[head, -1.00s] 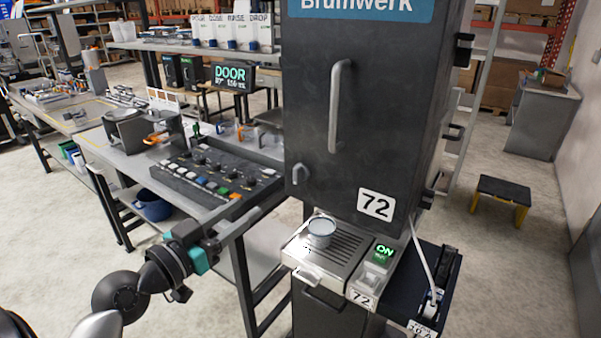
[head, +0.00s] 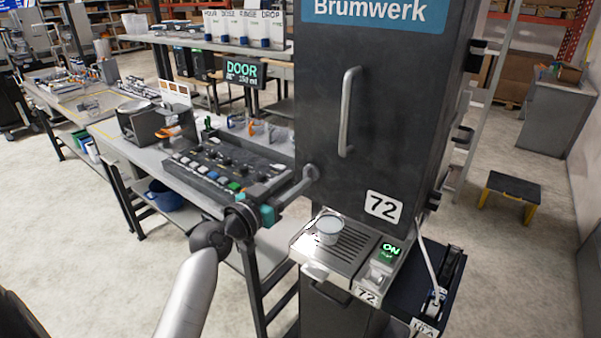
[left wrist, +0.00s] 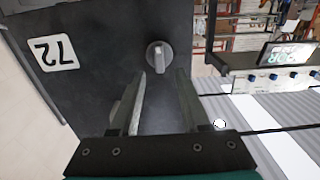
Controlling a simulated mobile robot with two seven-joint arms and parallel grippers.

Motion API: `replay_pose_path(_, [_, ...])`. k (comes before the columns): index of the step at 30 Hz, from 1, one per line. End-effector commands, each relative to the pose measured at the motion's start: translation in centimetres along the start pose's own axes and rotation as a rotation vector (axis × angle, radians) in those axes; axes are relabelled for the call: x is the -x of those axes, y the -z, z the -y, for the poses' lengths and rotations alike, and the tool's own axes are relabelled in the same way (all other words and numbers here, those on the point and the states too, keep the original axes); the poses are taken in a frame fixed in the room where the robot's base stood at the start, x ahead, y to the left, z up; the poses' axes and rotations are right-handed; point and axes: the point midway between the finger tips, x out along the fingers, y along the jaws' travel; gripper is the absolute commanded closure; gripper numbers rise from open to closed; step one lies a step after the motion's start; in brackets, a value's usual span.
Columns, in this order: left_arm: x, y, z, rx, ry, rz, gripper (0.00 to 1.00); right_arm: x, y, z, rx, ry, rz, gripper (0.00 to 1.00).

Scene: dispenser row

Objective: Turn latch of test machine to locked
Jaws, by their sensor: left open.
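The test machine is the tall dark Brumwerk cabinet (head: 375,165) labelled 72, right of centre in the head view. Its latch (head: 311,173) is at the lower left of the door, partly hidden by my left gripper (head: 299,185). In the left wrist view the latch (left wrist: 158,57) is a grey knob with a narrow grip on a round base. My left gripper (left wrist: 160,78) is open, with nothing between its fingers. The latch appears just beyond the fingertips, roughly centred between them. Contact cannot be told. My right gripper is not in view.
A long door handle (head: 349,112) stands above the latch. A button panel (head: 225,170) on the bench lies left of the machine. A yellow-legged stool (head: 512,188) stands at the right.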

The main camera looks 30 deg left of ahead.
Motion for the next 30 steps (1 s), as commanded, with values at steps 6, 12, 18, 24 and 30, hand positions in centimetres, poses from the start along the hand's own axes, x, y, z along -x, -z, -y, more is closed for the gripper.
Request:
replay_pose_path(6, [-2.2,0.1,0.0,0.0,0.001,-0.001,0.54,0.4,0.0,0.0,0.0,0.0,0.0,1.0])
replay_pose_path(12, [-2.9,0.0,0.0,-0.001,0.0,0.0,0.54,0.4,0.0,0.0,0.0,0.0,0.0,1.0])
replay_pose_path(18, [-3.0,0.0,0.0,-0.001,0.0,0.001,0.54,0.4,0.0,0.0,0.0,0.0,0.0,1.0])
replay_pose_path(24, [-2.9,0.0,0.0,-0.001,0.0,0.0,0.72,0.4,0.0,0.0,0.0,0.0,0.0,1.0])
replay_pose_path(30, [-2.9,0.0,0.0,-0.001,0.0,0.0,0.94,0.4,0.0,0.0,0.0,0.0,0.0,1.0])
